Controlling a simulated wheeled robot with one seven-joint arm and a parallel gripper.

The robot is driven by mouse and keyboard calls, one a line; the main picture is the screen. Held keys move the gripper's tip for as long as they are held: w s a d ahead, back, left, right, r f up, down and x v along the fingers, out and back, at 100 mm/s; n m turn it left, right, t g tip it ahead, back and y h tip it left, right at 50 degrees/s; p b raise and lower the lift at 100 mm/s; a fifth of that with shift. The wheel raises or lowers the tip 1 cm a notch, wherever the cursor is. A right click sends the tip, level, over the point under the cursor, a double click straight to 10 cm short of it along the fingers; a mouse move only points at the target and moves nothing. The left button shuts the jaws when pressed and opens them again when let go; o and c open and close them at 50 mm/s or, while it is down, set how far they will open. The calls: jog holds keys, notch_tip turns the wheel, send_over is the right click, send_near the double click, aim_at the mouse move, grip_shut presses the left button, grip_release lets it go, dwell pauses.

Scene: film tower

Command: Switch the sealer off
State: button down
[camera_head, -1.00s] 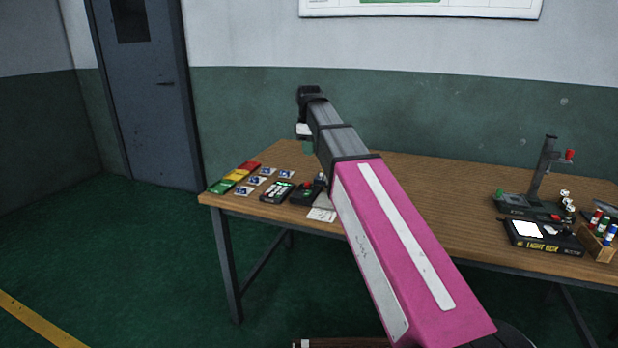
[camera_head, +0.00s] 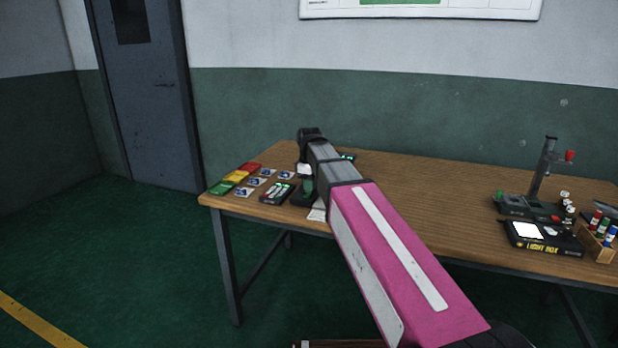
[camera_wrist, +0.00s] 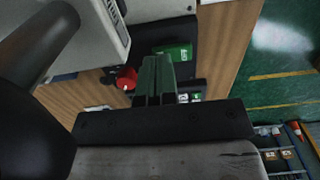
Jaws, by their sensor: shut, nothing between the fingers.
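A small black device (camera_head: 299,198), which I take to be the sealer, sits near the left front part of the table, partly hidden by my arm. In the wrist view a black body with a green marked patch (camera_wrist: 178,50) and a red knob (camera_wrist: 126,79) shows beyond my fingers. I cannot tell which part is the switch. My gripper (camera_head: 308,191) is shut and empty, pointing down over the device. Its dark green fingers show together in the wrist view (camera_wrist: 157,72); I cannot tell whether they touch it.
A black tray of small items (camera_head: 277,193), several picture cards (camera_head: 256,182) and red, yellow and green blocks (camera_head: 236,176) lie left of the device. A light box (camera_head: 543,238) and a black stand (camera_head: 541,185) are far right. The middle right of the table is clear.

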jog(key=shift+f, duration=0.3)
jog(key=shift+f, duration=0.15)
dwell(0.3)
jog(key=shift+s, duration=0.1)
jog(key=shift+s+a+r, duration=0.25)
jog(key=shift+s+r, duration=0.05)
jog(key=shift+s, duration=0.3)
jog(key=shift+r, duration=0.1)
